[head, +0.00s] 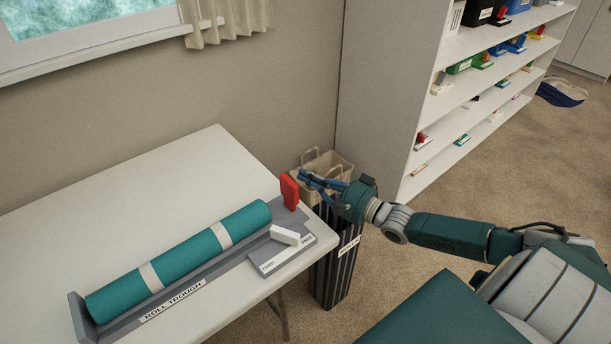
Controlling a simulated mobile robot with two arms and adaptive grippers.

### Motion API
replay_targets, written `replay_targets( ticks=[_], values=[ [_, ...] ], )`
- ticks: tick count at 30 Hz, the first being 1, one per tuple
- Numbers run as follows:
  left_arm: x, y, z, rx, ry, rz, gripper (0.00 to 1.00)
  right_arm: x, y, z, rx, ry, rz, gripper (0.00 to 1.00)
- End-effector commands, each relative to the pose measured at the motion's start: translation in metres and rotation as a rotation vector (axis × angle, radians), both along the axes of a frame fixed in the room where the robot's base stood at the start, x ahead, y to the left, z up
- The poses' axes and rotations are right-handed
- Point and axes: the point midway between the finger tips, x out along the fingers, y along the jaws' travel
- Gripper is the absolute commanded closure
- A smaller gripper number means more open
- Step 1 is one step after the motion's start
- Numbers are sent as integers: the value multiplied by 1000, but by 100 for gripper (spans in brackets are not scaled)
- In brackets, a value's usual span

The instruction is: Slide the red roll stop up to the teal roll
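The teal roll (190,256) lies in the grey roll trough (172,303) on the table, with two pale bands around it. The red roll stop (289,192) stands upright at the trough's far right end. A short gap shows between it and the roll's right end. My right gripper (303,177) is just right of the red stop, pointing left. I cannot tell whether it touches the stop, and its fingers are too small and overlapped to show if they are open. My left gripper is out of view.
A grey labelled plate (276,259) with a white block (291,236) lies in front of the trough's right part. A dark striped bin (334,265) and a beige basket (326,164) stand past the table's right edge. Shelves (447,98) stand behind. The table's back left is clear.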

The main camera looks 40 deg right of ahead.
Motion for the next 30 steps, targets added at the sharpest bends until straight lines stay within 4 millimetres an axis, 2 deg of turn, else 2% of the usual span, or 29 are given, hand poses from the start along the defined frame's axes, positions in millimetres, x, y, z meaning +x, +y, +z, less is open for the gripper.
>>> replay_targets(
  ticks=[4,15,17,24,30],
  values=[
    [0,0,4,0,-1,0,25,-1,9,0,1,1,1,100],
    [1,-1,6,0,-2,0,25,-2,11,0,1,1,1,100],
    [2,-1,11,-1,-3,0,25,-2,18,1,4,3,1,100],
    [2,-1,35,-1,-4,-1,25,-6,68,3,8,2,1,100],
    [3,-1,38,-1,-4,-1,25,-7,83,0,1,0,1,100]
  ],
)
